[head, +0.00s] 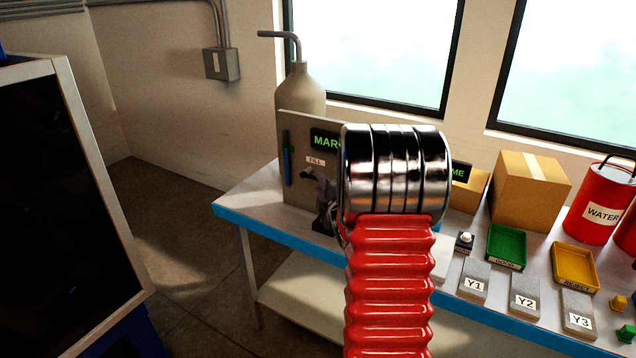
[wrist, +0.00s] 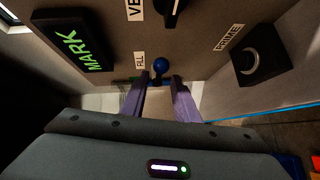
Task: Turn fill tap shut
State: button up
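The fill tap shows in the wrist view as a blue ball knob (wrist: 160,65) beside a FILL label (wrist: 139,60). My gripper (wrist: 160,78) has its two purple fingers spread either side of the knob's line, with visible gaps. The knob appears at or just beyond the fingertips; I cannot tell how deep it sits between them. In the head view, my gripper (head: 324,205) is in front of the upright panel (head: 296,197), below its FILL label (head: 315,161). My arm hides much of the panel there, and the tap's angle is unclear.
A MARK display (wrist: 72,40), another dark knob (wrist: 172,10) and a PRIME knob (wrist: 260,55) are close by on the panel. A grey bottle (head: 300,88) stands behind it. Trays, labelled blocks, a cardboard box (head: 531,185) and a red WATER drum (head: 600,203) occupy the bench's right.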

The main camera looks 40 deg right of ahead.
aim_at(315, 178)
jog(key=shift+x, duration=1.9)
grip_shut()
